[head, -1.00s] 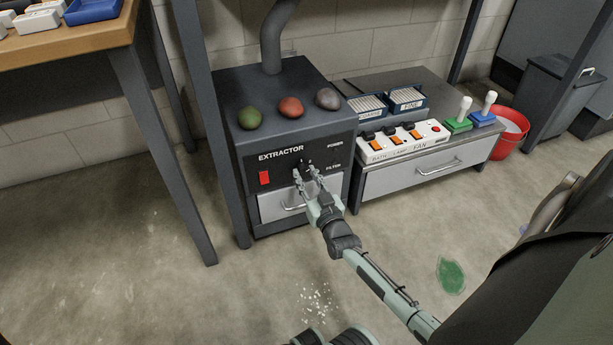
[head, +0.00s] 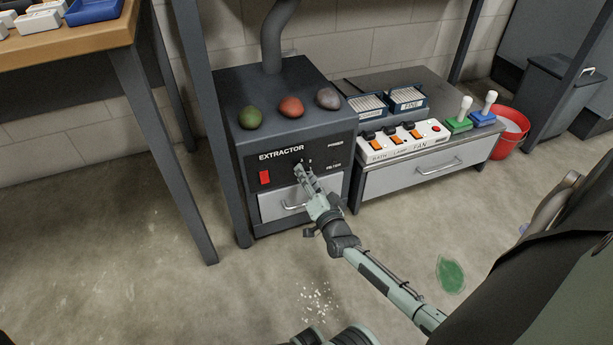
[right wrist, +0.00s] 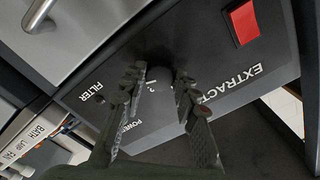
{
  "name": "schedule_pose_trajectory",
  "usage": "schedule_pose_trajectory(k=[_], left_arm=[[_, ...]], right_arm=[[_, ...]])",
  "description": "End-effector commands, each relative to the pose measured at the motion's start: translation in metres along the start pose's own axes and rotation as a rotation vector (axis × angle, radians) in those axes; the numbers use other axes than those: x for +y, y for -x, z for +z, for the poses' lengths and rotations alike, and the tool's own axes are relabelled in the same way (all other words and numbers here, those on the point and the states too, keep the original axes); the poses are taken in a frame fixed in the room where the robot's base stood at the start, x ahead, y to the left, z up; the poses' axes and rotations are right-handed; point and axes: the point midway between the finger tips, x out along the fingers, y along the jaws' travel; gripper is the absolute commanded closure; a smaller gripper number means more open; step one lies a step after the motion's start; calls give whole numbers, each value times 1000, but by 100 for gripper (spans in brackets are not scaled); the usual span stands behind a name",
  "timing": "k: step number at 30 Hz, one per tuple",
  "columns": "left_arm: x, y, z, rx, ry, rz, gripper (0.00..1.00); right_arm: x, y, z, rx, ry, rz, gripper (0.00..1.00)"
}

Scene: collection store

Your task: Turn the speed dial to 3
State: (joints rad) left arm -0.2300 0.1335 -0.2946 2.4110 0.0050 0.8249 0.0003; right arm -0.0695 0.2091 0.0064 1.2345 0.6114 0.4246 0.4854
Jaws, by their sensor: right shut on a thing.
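The extractor (head: 226,128) is a dark grey box with a red switch (head: 264,178) on its front panel. It also shows in the right wrist view (right wrist: 215,50). The dial (right wrist: 160,78) is a dark knob on that panel, mostly hidden behind my fingers; its pointer cannot be made out. Small white marks show beside it. My right gripper (head: 305,171) is at the dial, and in the right wrist view its two fingers (right wrist: 158,88) stand on either side of the knob, shut on it. My left gripper is not in view.
Three coloured lumps, one of them red (head: 290,107), lie on the extractor. A drawer (head: 270,207) sits below its panel. To the right are a white switch strip (head: 375,155), a low cabinet (head: 385,187) and a red bucket (head: 510,140). A green patch (head: 450,276) marks the floor.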

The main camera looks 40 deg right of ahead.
Motion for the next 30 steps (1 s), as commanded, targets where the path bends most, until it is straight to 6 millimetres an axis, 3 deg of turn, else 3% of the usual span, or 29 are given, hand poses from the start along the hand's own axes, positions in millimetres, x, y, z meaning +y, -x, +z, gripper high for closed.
schedule_pose_trajectory(k=[9, 25, 26, 30], left_arm=[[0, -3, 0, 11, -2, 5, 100], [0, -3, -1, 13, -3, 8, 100], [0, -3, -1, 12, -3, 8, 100], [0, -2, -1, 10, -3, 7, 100]], right_arm=[[1, 0, 0, -1, -116, 1, 99], [0, 1, 0, -1, -137, 1, 99], [0, 1, 0, -1, -137, 1, 68], [0, 0, 0, -1, -137, 1, 51]])
